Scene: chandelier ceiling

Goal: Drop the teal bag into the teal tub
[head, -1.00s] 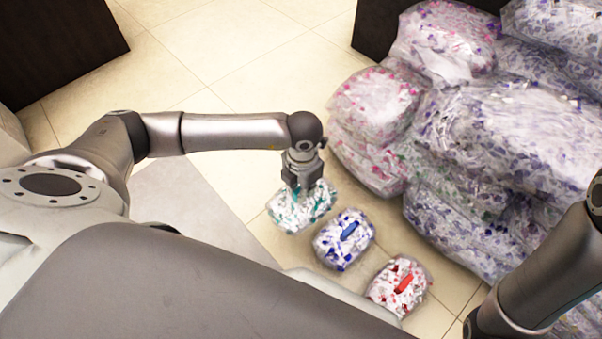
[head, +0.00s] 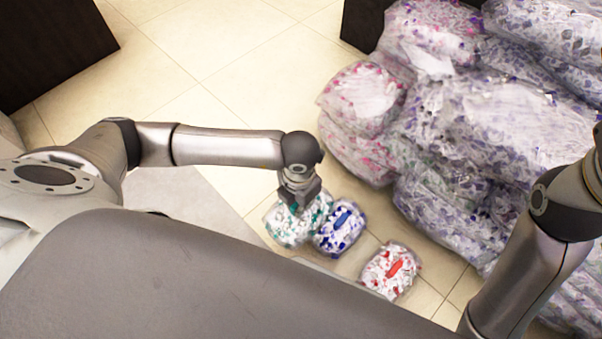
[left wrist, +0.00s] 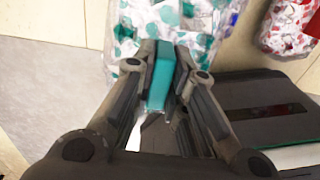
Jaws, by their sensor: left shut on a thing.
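The teal bag (head: 284,228) is a clear bag of white and teal pieces with a teal strip on top. My left gripper (head: 299,203) is above it with its fingers shut on that teal strip, and the left wrist view shows the strip between the fingers (left wrist: 160,80). The bag (left wrist: 203,38) hangs below the fingers and appears raised off the floor, overlapping the edge of the blue bag in the head view. My right arm shows at the right, but its gripper is out of view.
The blue bag (head: 338,236) and the red bag (head: 390,271) lie on the tiled floor (head: 240,65). A large pile of clear bags (head: 470,130) fills the right side. Dark furniture (head: 50,45) stands at the upper left. Bare floor lies beyond my left arm.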

